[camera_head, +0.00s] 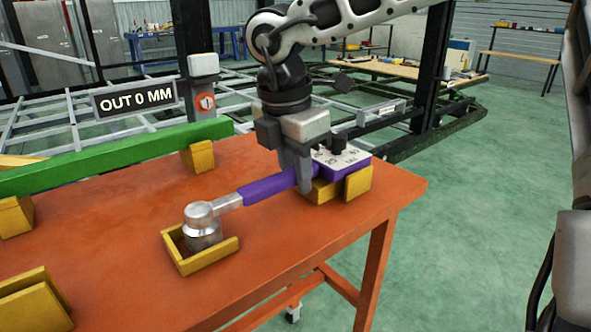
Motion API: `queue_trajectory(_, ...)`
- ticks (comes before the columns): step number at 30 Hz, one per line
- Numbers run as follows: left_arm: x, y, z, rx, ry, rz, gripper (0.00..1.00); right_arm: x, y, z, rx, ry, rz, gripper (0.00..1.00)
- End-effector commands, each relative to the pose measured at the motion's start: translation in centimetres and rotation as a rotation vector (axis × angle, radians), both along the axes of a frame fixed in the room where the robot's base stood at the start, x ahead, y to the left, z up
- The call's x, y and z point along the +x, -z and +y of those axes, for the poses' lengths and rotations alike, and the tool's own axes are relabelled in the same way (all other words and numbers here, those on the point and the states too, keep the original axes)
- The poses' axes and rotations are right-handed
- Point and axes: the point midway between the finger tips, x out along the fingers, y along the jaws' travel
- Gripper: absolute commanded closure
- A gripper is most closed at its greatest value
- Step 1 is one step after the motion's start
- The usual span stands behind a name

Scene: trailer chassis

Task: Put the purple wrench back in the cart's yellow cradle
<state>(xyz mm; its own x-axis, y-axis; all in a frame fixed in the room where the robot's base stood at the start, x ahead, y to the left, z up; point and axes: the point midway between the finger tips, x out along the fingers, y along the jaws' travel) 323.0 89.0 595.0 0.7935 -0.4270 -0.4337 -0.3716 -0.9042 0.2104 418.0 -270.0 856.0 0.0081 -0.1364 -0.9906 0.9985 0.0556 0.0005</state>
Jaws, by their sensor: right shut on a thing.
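The purple wrench (265,187) lies across the orange cart top (120,262), with a silver round head at its left end and a purple block with a white marked face (342,160) at its right end. The head sits inside the yellow corner bracket of the cradle (188,264). The purple block is at the cradle's yellow right-hand blocks (358,183); whether it bears fully on them is partly hidden. My right gripper (303,182) points down and is shut on the purple handle near the block. My left gripper is out of view.
A green bar (115,158) rests in yellow blocks at the cart's back left. Another yellow holder (35,300) is at the front left. Behind stand a metal chassis frame and a sign reading "OUT 0 MM" (135,99). The cart's front middle is clear.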

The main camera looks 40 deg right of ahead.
Motion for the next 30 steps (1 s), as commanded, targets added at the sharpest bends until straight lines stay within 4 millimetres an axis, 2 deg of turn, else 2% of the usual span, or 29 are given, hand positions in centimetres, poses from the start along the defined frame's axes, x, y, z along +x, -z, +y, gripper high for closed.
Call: queue_trajectory(30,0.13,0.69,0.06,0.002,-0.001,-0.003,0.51,0.02,-0.11,0.04,0.000,0.000,-0.003,1.00)
